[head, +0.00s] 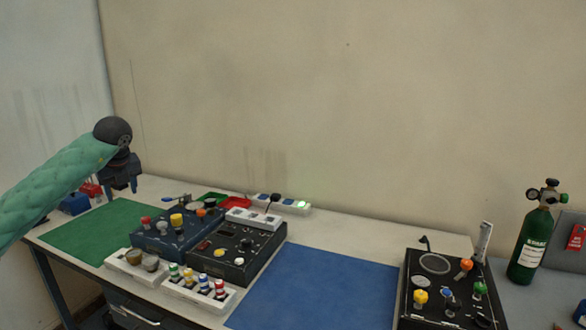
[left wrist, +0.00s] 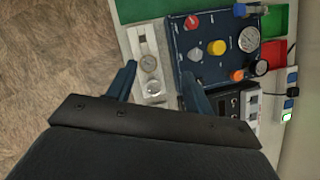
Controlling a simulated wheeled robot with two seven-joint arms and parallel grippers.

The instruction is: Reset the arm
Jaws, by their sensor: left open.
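My left arm comes in from the left in a green padded sleeve, with a dark round wrist joint. My left gripper (head: 121,186) hangs over the back left of the table, above the green mat (head: 82,236). In the left wrist view its two blue fingers stand apart and the gripper (left wrist: 158,74) is open, with nothing held between them. My right gripper is not in view.
A black panel box (head: 243,262) sits beside the blue one, with white strips of knobs in front. A lit power strip (head: 290,203) lies behind. A blue mat (head: 320,290) is clear. Another black box (head: 431,290) and a green oxygen cylinder (head: 529,245) stand at right.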

